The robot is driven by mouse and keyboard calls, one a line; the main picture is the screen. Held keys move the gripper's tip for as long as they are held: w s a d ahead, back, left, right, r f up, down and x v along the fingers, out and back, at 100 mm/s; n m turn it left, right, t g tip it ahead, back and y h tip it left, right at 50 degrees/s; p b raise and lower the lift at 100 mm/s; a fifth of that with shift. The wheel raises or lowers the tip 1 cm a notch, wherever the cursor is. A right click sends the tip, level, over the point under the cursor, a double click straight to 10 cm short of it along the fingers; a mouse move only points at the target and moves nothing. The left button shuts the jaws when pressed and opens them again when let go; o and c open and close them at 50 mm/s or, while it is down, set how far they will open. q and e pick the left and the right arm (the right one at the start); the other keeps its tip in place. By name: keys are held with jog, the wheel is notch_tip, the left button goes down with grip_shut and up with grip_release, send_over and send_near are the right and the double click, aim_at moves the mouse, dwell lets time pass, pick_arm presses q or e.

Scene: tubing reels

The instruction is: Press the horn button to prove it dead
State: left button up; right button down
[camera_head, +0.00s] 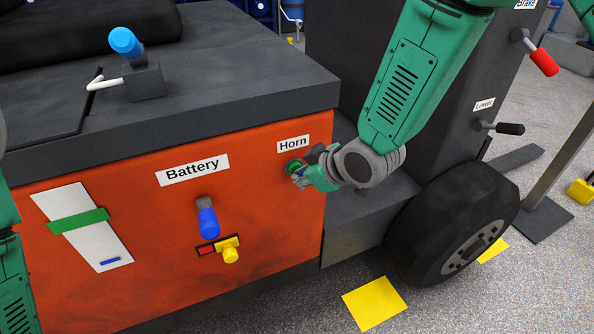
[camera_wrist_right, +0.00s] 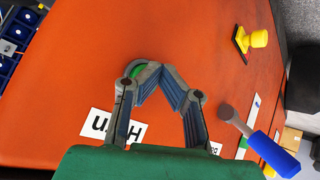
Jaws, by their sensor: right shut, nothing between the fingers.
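The green horn button (camera_head: 292,164) sits on the orange panel just below the white "Horn" label (camera_head: 293,143). In the right wrist view, part of the green button (camera_wrist_right: 138,70) shows behind the fingertips, and the rest is hidden by them. My right gripper (camera_head: 298,175) is shut and empty, with its fingertips at the button. In the wrist view, the right gripper's fingers (camera_wrist_right: 158,72) meet in a point over the button's edge. I cannot tell whether they touch it or press it in. My left gripper is out of view.
A blue-handled battery lever (camera_head: 208,221) hangs below the "Battery" label (camera_head: 193,170), with a yellow knob (camera_head: 230,254) beneath. A blue-capped lever (camera_head: 124,43) stands on the dark top. A black wheel (camera_head: 457,225) is at the right.

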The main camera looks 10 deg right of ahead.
jog(key=shift+s+d, duration=0.15)
jog(key=shift+s, duration=0.75)
jog(key=shift+s+d+p, duration=0.25)
jog(key=shift+s, duration=1)
jog(key=shift+s+d+p, duration=0.2)
jog(key=shift+s, duration=1)
